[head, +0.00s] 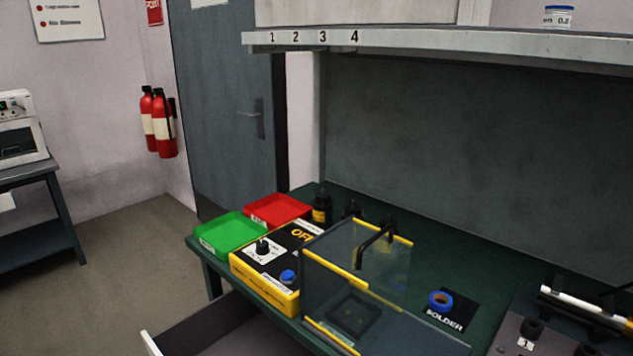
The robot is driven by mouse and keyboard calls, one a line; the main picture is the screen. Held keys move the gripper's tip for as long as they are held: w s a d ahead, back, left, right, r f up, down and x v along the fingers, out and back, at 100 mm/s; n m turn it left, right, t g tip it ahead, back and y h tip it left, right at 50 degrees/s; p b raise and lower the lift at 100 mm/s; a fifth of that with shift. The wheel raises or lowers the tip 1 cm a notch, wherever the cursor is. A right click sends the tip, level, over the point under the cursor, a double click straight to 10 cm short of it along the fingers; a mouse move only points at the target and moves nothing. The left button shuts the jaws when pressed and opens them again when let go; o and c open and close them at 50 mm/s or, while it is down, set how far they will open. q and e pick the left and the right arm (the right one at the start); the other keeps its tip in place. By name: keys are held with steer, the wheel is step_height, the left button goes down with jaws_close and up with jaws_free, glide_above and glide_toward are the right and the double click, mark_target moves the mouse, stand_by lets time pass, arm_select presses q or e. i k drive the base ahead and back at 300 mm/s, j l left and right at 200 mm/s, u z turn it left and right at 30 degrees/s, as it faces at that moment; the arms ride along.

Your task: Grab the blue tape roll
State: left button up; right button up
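A blue tape roll (440,301) with an orange-brown inner side lies flat on a black square mat labelled "SOLDER" (460,313) on the dark green workbench. It is to the right of a clear-walled box (343,292) with yellow edges and a black handle. The roll is fully visible, with nothing on top of it. Neither of my grippers shows in the head view.
A yellow control box (265,277) with a knob and blue button, a green tray (230,234) and a red tray (277,210) stand on the left. A dark panel (545,335) with black knobs is at right. An open drawer (215,335) juts out below. A shelf (430,46) runs above.

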mark_target(441, 307)
steer(key=u, duration=1.1)
steer(key=z, duration=1.7)
